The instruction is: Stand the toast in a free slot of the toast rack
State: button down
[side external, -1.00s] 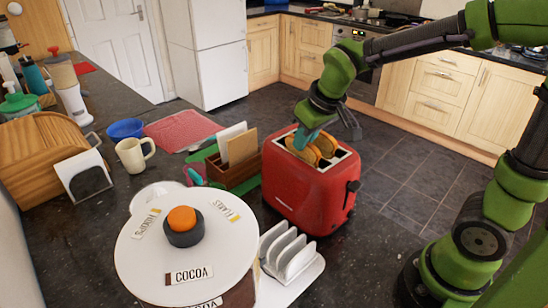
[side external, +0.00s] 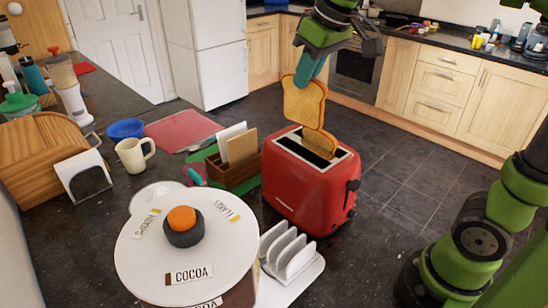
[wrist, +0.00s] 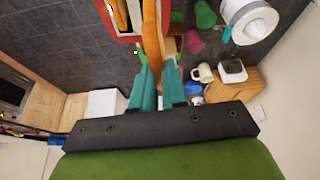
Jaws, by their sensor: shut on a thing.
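A golden-brown slice of toast (side external: 303,104) hangs upright in my gripper (side external: 311,72), above the red toaster (side external: 305,185). My teal fingers are shut on its upper edge. In the wrist view the slice (wrist: 152,38) shows edge-on between the fingertips (wrist: 156,78). A second slice (side external: 320,143) stands partly out of the toaster, just below the held one. The white toast rack (side external: 291,254) stands on a pale board in front of the toaster, left of its near end. Its visible slots look empty; its lower part is partly hidden.
A large round lid marked COCOA (side external: 190,258), with an orange knob, stands close left of the rack. A wooden holder with cards (side external: 233,170) is behind the toaster's left side. A cream mug (side external: 133,154) and a bread bin (side external: 45,160) are farther left.

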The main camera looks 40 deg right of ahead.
aim_at(294, 87)
jog(key=s+a+n+g+y, duration=0.45)
jog(key=a+n, duration=0.65)
jog(key=n, duration=0.6)
notch_tip(294, 87, down, 23)
jog(key=shift+a+f, duration=0.15)
jog(key=shift+f, duration=0.05)
dwell(0.5)
jog(key=c, duration=1.1)
grip_release()
